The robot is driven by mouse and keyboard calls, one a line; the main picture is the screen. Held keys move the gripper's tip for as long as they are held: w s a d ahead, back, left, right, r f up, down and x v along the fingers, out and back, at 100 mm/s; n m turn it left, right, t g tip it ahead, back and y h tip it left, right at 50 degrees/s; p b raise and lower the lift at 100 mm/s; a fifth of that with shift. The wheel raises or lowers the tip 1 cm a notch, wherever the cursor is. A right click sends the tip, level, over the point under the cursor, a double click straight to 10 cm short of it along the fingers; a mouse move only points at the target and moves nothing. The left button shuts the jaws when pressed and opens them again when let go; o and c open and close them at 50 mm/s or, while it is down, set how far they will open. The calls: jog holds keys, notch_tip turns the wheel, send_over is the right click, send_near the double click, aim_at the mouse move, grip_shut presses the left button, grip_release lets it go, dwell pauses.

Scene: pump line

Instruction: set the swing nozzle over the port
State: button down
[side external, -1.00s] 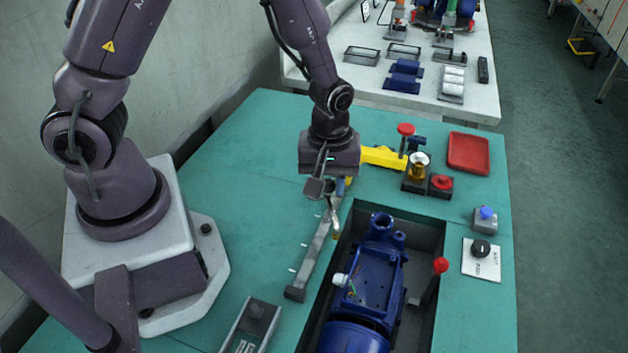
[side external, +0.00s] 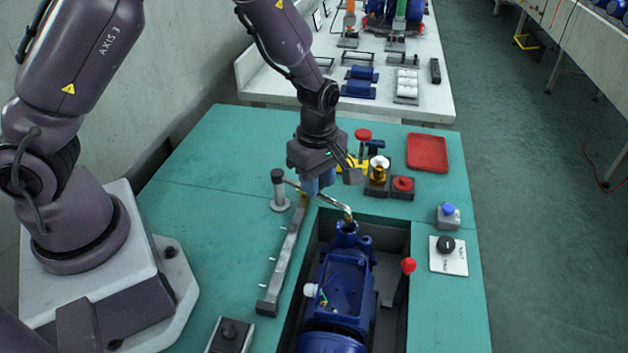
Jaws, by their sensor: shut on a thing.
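The swing nozzle (side external: 334,202) is a bent metal pipe running from a grey post (side external: 279,190) on the green bench to a downturned brassy tip. The blue pump (side external: 338,275) lies in a dark recess, and its round upright port (side external: 347,228) faces up at the far end. The nozzle tip appears right above the port in this view; the exact gap and depth cannot be told. My gripper (side external: 318,186) is shut on the nozzle at a blue part of the arm, between post and tip. The gripper body partly hides the grip.
A grey bar (side external: 284,260) with pegs lies left of the recess. A red-knobbed lever (side external: 408,266) stands at its right edge. Behind are a brass fitting (side external: 379,170), a red button (side external: 402,185) and a red tray (side external: 427,152).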

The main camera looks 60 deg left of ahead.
jog(key=shift+w, duration=0.1)
dwell(0.3)
jog(key=c, duration=0.9)
grip_release()
jog(key=shift+o, duration=0.2)
notch_tip(320, 180, up, 13)
